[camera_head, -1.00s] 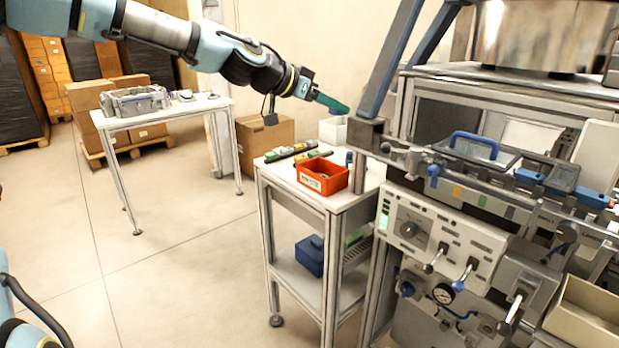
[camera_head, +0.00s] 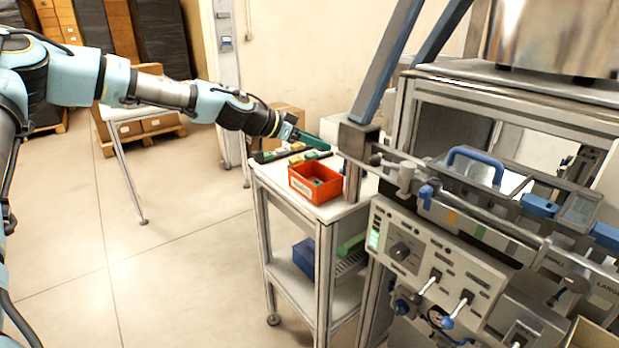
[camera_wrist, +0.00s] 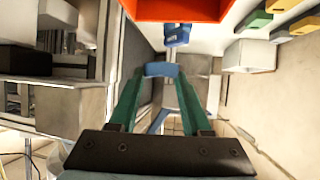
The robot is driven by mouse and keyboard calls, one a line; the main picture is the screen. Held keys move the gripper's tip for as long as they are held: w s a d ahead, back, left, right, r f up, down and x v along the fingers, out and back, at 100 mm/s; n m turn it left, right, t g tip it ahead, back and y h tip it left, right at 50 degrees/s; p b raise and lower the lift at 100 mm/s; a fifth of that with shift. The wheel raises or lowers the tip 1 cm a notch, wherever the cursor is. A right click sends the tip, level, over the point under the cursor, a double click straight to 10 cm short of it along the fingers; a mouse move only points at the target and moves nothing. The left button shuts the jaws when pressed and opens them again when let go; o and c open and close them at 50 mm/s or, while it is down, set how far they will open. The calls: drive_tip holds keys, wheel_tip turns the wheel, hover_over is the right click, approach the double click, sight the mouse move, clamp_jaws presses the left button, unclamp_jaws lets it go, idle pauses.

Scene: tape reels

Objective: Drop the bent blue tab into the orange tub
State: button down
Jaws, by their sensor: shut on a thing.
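My gripper (camera_head: 322,146) shows its green fingers above the back of the small table in the head view. In the wrist view its two fingers (camera_wrist: 158,78) are shut on the bent blue tab (camera_wrist: 160,69), which sits between the fingertips. The tab cannot be made out in the head view. The orange tub (camera_head: 304,188) stands on the table, below and in front of the fingertips, with its opening up. Something small lies inside it. The tub's edge also shows at the top of the wrist view (camera_wrist: 180,11), apart from the tab.
A dark strip with green and yellow pieces (camera_head: 296,156) lies behind the tub. Another blue piece (camera_wrist: 177,35) shows near the tub in the wrist view. The machine (camera_head: 430,255) with its levers and posts stands close on the right. Open floor (camera_head: 180,240) lies left of the table.

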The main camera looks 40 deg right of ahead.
sight(330, 169)
drive_tip(key=shift+w+f+b, duration=0.2)
drive_tip(key=shift+f+b, duration=0.55)
drive_tip(key=shift+f, duration=2.6)
drive_tip(key=shift+c, duration=1.4)
unclamp_jaws()
drive_tip(key=b+v, duration=0.3)
drive_tip(key=v, duration=0.7)
drive_tip(key=shift+a+r+b, duration=0.2)
drive_tip(key=shift+a+b, duration=0.1)
drive_tip(key=shift+b, duration=0.05)
drive_tip(key=shift+f, duration=0.1)
